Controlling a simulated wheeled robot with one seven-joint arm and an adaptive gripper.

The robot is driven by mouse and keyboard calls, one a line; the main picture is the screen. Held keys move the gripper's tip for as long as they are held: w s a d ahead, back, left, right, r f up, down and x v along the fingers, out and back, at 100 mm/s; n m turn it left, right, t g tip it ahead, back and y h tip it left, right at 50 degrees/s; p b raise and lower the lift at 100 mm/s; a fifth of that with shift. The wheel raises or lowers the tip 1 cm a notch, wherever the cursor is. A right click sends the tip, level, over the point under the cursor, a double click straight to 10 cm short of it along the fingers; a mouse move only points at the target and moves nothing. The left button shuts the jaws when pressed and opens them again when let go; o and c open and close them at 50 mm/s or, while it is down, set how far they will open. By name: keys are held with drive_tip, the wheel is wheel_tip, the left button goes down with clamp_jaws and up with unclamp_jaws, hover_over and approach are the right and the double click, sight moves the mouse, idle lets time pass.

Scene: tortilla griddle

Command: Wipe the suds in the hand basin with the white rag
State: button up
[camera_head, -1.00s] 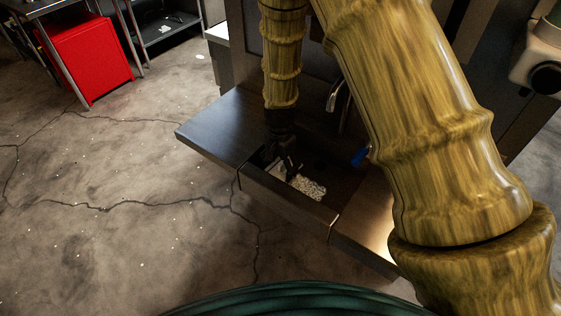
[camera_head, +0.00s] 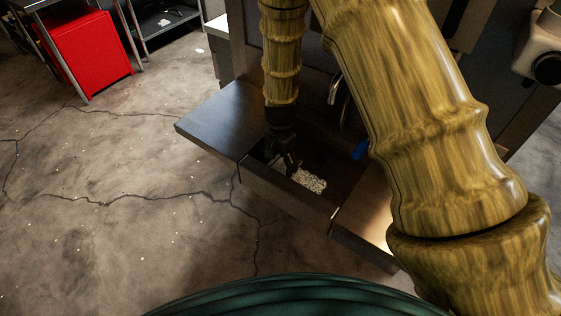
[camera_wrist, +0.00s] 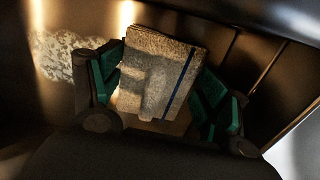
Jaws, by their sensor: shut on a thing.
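The hand basin (camera_head: 345,168) is a dark sunken sink set in a steel counter. My gripper (camera_head: 289,165) reaches down into its left part. In the wrist view my gripper (camera_wrist: 165,95) has its green fingers shut on the folded white rag (camera_wrist: 160,70), which has a blue stripe along one side. White speckled suds (camera_head: 309,181) lie on the basin floor, just right of my gripper in the head view. In the wrist view the suds (camera_wrist: 58,57) are left of the rag, apart from it. The rag is not clearly visible in the head view.
A curved metal faucet (camera_head: 336,90) stands behind the basin, with a blue item (camera_head: 360,150) at its right. Steel counter (camera_head: 222,120) flanks the basin. A red cabinet (camera_head: 85,55) and a metal rack stand at the far left.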

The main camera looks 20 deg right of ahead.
drive_tip(key=shift+f, duration=0.5)
drive_tip(key=o, duration=0.6)
drive_tip(key=shift+o, duration=0.2)
drive_tip(key=shift+r+p, duration=0.4)
drive_tip(key=shift+c, duration=0.3)
drive_tip(key=shift+s, duration=0.1)
drive_tip(key=c, duration=1.7)
clamp_jaws()
drive_tip(key=shift+s, duration=0.1)
